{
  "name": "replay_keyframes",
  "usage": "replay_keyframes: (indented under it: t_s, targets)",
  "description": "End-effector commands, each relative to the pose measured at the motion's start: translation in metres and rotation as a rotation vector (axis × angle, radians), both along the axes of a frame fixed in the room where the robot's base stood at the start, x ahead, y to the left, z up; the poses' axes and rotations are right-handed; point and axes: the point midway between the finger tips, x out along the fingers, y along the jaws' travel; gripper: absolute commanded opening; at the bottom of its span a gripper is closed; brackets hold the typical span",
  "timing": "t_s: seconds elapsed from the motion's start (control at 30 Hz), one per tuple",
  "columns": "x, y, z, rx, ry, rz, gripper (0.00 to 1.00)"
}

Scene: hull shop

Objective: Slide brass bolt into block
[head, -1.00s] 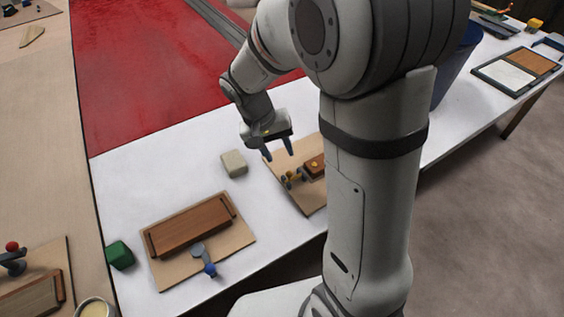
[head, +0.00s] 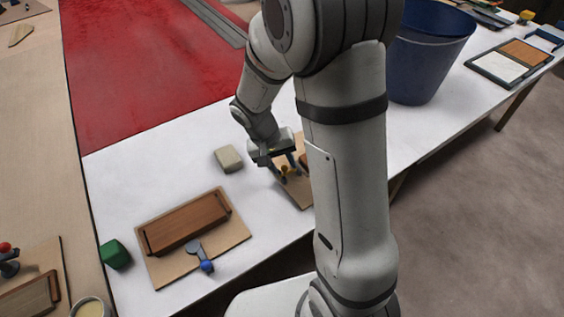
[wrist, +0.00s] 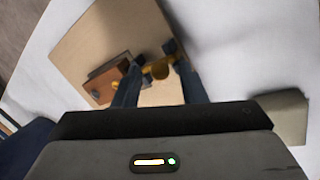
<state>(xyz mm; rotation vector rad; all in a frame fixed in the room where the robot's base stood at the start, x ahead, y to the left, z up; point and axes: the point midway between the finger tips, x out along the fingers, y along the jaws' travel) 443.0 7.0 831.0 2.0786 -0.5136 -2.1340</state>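The brass bolt (wrist: 158,69) lies on a tan board (wrist: 105,35) with dark supports beside it in the wrist view. The brown wooden block (wrist: 105,82) is to the left of the bolt on the same board, partly hidden by my left finger. My gripper (wrist: 157,80) is open, its two dark fingers apart with the bolt between their tips. In the head view my gripper (head: 282,166) is low over the board (head: 296,192), and the bolt (head: 284,171) shows small between the fingers. My arm hides most of the block there. Contact with the bolt cannot be told.
A beige block (head: 228,158) stands close to the left of my gripper. A second board (head: 235,233) with a long brown box (head: 187,223) and a blue-knobbed lever (head: 206,266) lies front left. A blue bucket (head: 425,60) stands behind my arm. White tabletop is clear between.

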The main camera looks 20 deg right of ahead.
Motion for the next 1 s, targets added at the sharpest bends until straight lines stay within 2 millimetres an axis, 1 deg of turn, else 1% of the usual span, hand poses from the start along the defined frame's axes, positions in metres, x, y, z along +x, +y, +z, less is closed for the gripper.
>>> replay_keyframes:
  t_s: [0.03,0.07,0.43,0.83,1.0]
  targets:
    - [0.0000,0.0002,0.0002,0.000,0.000,0.000,0.33]
    - [0.0000,0.0002,0.0002,0.000,0.000,0.000,0.31]
    - [0.0001,0.0005,0.0003,0.000,-0.001,0.001,0.00]
    - [0.0006,0.0008,0.0002,0.000,0.000,0.005,0.00]
    - [0.0051,-0.0009,-0.0004,0.001,-0.002,0.027,0.00]
